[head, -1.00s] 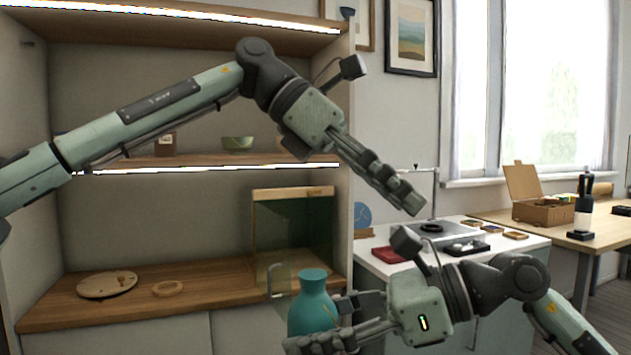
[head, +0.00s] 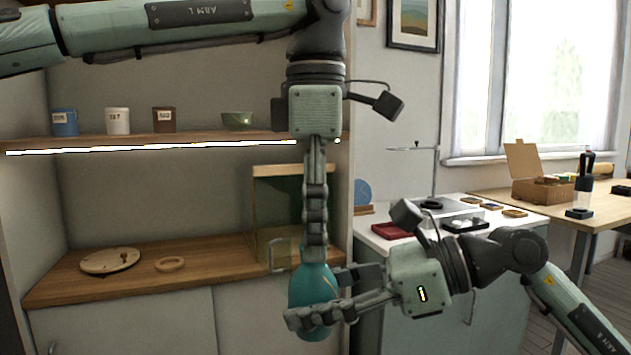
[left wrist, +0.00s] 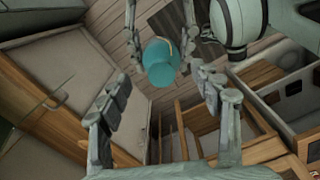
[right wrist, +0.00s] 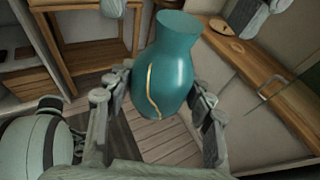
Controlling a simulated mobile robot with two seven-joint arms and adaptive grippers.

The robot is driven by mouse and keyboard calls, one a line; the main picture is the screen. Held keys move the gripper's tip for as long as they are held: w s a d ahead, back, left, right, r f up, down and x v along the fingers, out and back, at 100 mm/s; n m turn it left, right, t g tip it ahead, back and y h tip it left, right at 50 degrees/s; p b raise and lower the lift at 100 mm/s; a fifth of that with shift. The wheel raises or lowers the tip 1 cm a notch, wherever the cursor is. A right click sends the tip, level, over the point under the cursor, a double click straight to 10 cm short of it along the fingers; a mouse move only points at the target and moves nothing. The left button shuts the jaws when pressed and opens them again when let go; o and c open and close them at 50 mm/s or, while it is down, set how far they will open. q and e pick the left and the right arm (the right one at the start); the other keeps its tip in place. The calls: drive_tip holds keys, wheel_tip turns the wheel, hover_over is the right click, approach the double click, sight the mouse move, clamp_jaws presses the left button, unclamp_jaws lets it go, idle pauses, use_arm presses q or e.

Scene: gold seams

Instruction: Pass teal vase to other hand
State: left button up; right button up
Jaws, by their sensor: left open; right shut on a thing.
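The teal vase (head: 313,287) is upright in my right gripper (head: 312,312), which is shut around its body. In the right wrist view the vase (right wrist: 168,75) shows a gold seam down its side, and the fingers press it from both sides. My left gripper (head: 315,245) points straight down from above, its fingertips over the vase's neck, which they partly hide in the head view. In the left wrist view the left gripper (left wrist: 165,85) is open, with the vase (left wrist: 161,62) seen beyond and between its fingers.
A glass-fronted box (head: 270,215) stands behind the left gripper. A white counter (head: 390,243) with a red tray (head: 392,230) is behind the right arm.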

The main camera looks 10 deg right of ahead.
use_arm(q)
drive_tip(key=shift+f, duration=1.95)
drive_tip(key=shift+c, duration=0.2)
drive_tip(key=c, duration=1.2)
clamp_jaws()
use_arm(e)
drive_tip(key=o, duration=1.4)
